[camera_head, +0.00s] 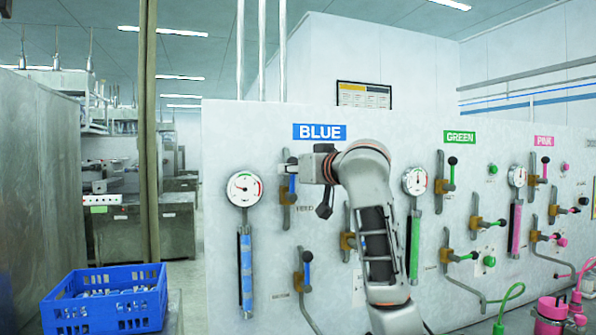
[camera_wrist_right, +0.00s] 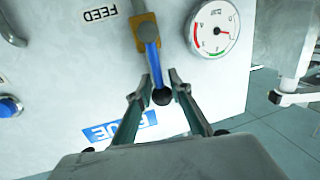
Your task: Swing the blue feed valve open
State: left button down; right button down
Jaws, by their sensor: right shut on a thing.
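The blue feed valve is on the white panel under the BLUE sign, with a brass-coloured body (camera_head: 288,197) and a blue lever (camera_head: 292,183). The lever stands roughly upright, in line with its pipe. My right gripper (camera_head: 290,167) reaches it from the right and hides its upper end. In the right wrist view, where the FEED label is upside down, the blue lever (camera_wrist_right: 152,57) runs between the fingers of my right gripper (camera_wrist_right: 160,79). The fingers are shut on the lever near its black ball end (camera_wrist_right: 162,96). My left gripper is not in view.
A round gauge (camera_head: 244,188) sits left of the valve; it also shows in the wrist view (camera_wrist_right: 215,28). Another blue-handled valve (camera_head: 307,268) is lower down. My right arm covers the panel to the right. A blue crate (camera_head: 105,318) stands at lower left.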

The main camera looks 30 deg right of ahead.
jog(key=shift+a, duration=0.1)
jog(key=c, duration=1.8)
grip_release()
jog(key=s, duration=1.2)
jog(key=shift+a+r, duration=0.25)
jog(key=shift+r, duration=0.15)
